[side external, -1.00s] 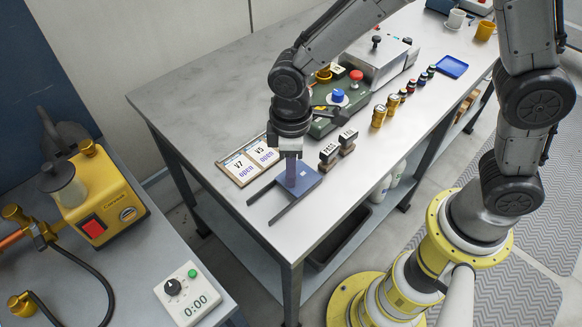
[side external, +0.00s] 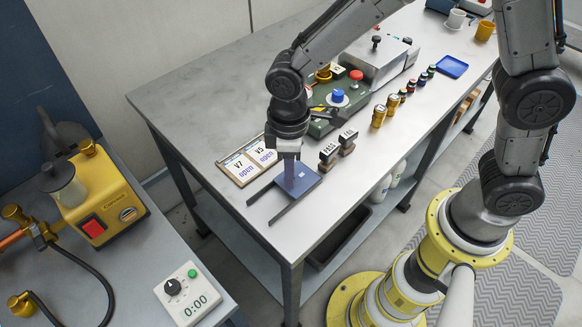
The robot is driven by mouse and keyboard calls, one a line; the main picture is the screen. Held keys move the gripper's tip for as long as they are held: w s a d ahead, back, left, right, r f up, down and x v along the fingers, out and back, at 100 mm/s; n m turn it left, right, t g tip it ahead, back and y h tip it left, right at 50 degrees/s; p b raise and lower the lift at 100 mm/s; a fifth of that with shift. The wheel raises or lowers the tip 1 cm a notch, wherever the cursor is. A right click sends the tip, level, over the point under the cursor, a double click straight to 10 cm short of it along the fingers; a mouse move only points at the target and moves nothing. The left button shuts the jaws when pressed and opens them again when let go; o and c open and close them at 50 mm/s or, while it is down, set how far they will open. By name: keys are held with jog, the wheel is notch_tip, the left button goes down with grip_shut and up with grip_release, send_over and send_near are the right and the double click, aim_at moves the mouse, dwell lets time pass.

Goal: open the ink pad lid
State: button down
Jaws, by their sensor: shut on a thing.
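The ink pad (side external: 305,186) is a small dark blue square near the front edge of the metal table, at the far end of two dark rails. My gripper (side external: 291,182) points down over the pad's left part. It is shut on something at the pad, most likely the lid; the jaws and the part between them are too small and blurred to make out. I cannot tell whether the lid is raised.
Two dark rails (side external: 287,204) run from the pad toward the table's left front edge. A sign board (side external: 247,162) reading V7 and V5 "open" lies behind the pad. PASS and FAIL stamps (side external: 328,155) stand close on its right. The table's left part (side external: 190,110) is clear.

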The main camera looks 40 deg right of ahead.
jog(key=a, duration=0.7)
jog(key=shift+r, duration=0.1)
jog(key=c, duration=0.7)
grip_release()
jog(key=shift+d, duration=0.1)
notch_tip(320, 180, up, 14)
